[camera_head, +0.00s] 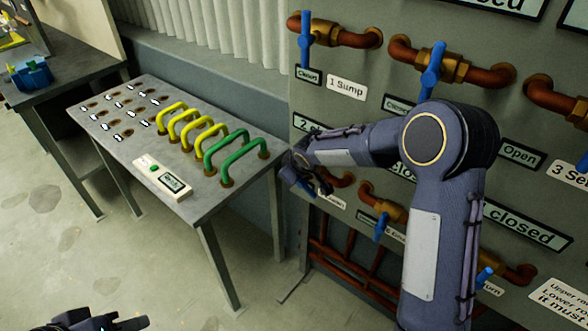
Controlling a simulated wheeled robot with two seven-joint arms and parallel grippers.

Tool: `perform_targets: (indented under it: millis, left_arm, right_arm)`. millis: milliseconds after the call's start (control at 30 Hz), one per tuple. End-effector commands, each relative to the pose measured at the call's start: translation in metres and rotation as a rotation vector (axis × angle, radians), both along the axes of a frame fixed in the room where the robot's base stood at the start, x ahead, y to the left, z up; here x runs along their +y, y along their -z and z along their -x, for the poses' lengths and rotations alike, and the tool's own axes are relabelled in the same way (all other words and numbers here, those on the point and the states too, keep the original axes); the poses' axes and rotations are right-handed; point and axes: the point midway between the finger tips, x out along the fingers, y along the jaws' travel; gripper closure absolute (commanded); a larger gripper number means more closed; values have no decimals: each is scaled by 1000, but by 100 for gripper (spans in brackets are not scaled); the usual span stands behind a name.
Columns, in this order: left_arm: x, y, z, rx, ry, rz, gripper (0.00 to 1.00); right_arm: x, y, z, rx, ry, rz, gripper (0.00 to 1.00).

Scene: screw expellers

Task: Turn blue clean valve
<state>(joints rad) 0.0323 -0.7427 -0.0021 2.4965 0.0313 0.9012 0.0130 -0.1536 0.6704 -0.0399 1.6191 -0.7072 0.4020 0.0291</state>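A grey panel carries copper pipes and valves with blue handles. One blue handle (306,28) stands upright at the top left, and another blue handle (432,70) stands right of it. My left gripper (118,324) is at the bottom left, cut off by the frame edge, away from the panel.
A grey table (215,195) left of the panel holds yellow handles (205,130), green handles (235,155) and a small box (162,178) with a green button. A second table (75,78) with a blue object (31,74) stands at the far left. Floor in front is clear.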

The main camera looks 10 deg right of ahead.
Motion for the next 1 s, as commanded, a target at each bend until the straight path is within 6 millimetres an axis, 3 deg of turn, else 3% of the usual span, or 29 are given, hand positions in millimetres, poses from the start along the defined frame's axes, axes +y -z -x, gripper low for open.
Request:
perform_targets:
  millis: [467,500,633,1000]
  left_arm:
    - [0,-2,0,0,0,0,64]
    - [0,-2,0,0,0,0,64]
    - [0,-2,0,0,0,0,64]
    - [0,-1,0,0,0,0,64]
  right_arm:
    - [0,1,0,14,0,11,100]
    - [0,1,0,14,0,11,84]
    - [0,1,0,13,0,10,67]
    - [0,-5,3,10,0,9,66]
